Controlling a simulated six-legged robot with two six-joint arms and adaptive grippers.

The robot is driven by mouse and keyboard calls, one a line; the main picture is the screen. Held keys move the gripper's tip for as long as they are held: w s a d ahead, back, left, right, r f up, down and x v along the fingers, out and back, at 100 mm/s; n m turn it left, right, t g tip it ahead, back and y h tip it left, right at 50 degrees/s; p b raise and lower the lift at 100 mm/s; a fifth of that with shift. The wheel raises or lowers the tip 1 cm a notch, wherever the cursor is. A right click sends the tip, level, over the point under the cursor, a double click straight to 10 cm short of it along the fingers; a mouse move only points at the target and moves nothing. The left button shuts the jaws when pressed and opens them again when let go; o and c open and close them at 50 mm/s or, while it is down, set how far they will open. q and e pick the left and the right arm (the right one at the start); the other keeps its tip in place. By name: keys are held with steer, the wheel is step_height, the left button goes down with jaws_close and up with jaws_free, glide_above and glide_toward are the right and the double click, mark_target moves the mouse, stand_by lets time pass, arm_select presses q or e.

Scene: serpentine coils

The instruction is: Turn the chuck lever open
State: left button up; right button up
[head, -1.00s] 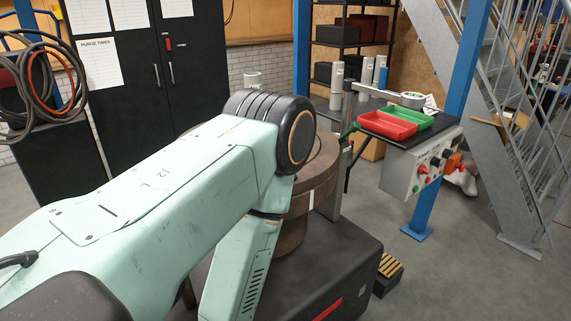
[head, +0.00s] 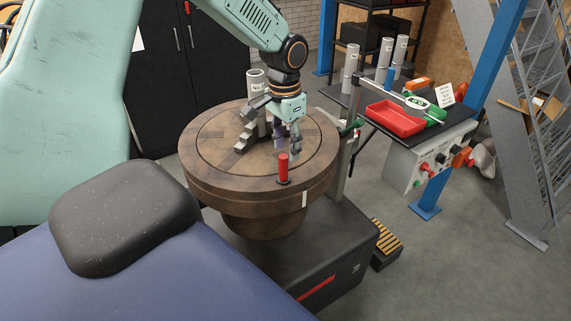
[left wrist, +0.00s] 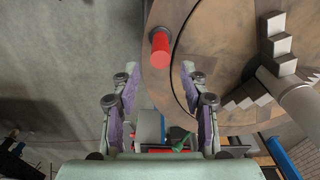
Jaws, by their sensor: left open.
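The red lever handle (head: 283,167) stands upright near the front rim of the round brown chuck table (head: 205,165). My left gripper (head: 292,148) points down over the table, just behind the handle in the head view. It is open and empty. In the left wrist view the handle (left wrist: 160,47) lies beyond the open fingers (left wrist: 161,92), roughly in line with the gap between them and apart from both. The stepped grey chuck jaws (left wrist: 245,95) sit around a grey cylinder (left wrist: 302,100), which also shows in the head view (head: 256,80). My right gripper is not in view.
A measuring arm on a post (head: 347,150) stands at the table's right edge. Beyond it, a bench holds a red tray (head: 395,118), several grey cylinders and a control box (head: 410,170). A slatted step (head: 385,238) is on the floor. The front of the table is clear.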

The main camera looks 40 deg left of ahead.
mark_target(284, 170)
arm_select(q)
steer(key=shift+s+a+f, duration=0.15)
steer(key=shift+s+a, duration=0.25)
steer(key=shift+a, duration=0.1)
steer(key=shift+s+a+f, duration=0.15)
steer(key=shift+f, duration=0.15)
steer(key=f, duration=0.1)
steer(key=d+f, duration=0.1)
steer(key=f, duration=0.1)
steer(key=shift+d+f, duration=0.15)
steer(key=shift+d, duration=0.15)
steer(key=f, duration=0.3)
steer(key=shift+a+f, duration=0.1)
steer(key=shift+a, duration=0.3)
steer(key=shift+a+f, duration=0.15)
steer(key=shift+f, duration=0.15)
steer(key=shift+d+r, duration=0.2)
steer(key=shift+d, duration=0.35)
steer(key=shift+c, duration=0.5)
steer(key=shift+a+f, duration=0.15)
steer(key=shift+a, duration=0.25)
steer(key=c, duration=0.5)
steer(key=shift+w+d, duration=0.1)
steer(key=shift+w, duration=0.1)
jaws_close()
